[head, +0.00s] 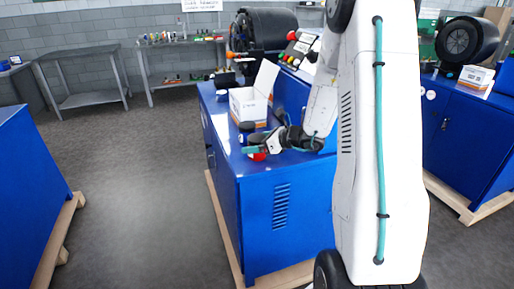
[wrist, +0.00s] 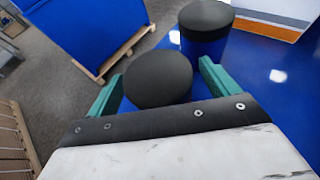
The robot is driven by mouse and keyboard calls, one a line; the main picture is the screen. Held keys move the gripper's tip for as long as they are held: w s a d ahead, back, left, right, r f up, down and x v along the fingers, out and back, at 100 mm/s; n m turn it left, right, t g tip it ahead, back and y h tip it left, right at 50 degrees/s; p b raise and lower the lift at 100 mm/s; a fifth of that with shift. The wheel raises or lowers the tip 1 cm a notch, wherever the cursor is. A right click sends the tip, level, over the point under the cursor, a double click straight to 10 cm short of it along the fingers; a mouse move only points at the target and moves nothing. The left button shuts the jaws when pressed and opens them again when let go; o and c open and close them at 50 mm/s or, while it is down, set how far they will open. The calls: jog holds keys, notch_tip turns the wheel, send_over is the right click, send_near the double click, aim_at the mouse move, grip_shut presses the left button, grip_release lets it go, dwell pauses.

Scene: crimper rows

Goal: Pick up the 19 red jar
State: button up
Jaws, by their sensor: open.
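A jar with a round black lid (wrist: 158,78) stands between the two green fingers of my gripper (wrist: 160,86) in the wrist view. Its side is hidden there. In the head view a small patch of the red jar (head: 258,157) shows under my gripper (head: 258,149) at the near left corner of the blue cabinet top. No number can be read on it. My gripper is open, with a finger on either side of the lid; I cannot tell whether they touch it. A blue jar with a black lid (wrist: 204,48) stands just beyond.
The blue cabinet (head: 255,215) carries an open white carton (head: 245,106) behind the jars and a black crimping machine (head: 262,30) at the back. Another blue cabinet (head: 30,190) stands at the left. Grey floor between them is clear.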

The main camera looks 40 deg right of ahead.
jog(key=c, duration=1.5)
jog(key=shift+r, duration=0.1)
jog(key=shift+c, duration=0.2)
jog(key=shift+r, duration=0.1)
